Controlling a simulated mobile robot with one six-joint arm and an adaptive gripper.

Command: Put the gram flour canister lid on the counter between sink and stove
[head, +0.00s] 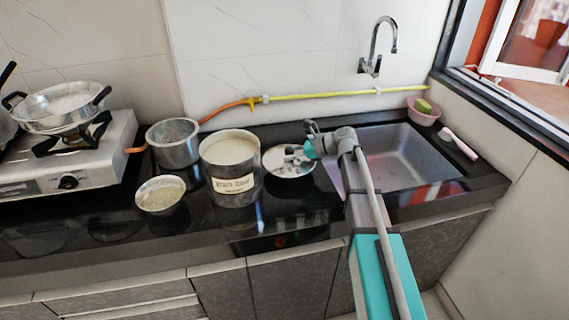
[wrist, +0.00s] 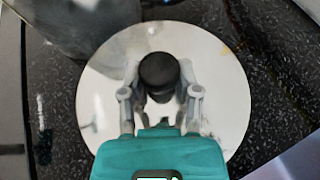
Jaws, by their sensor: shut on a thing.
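The gram flour canister (head: 232,165) stands without its lid on the black counter, its pale flour showing and its label facing front. The round metal lid (head: 283,168) is just right of the canister, between it and the sink. In the wrist view the lid (wrist: 222,100) lies below my gripper, with a dark knob (wrist: 159,72) at its centre. My gripper (wrist: 160,88) is shut on this knob; it also shows in the head view (head: 295,155). The lid looks level and at or very near the counter; I cannot tell whether it touches.
A steel sink (head: 405,160) with a tap (head: 378,48) is at the right. An empty-looking pot (head: 173,143) and a small bowl (head: 161,195) stand left of the canister. The stove (head: 70,155) with a pan (head: 62,106) is far left. The counter's front strip is mostly clear.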

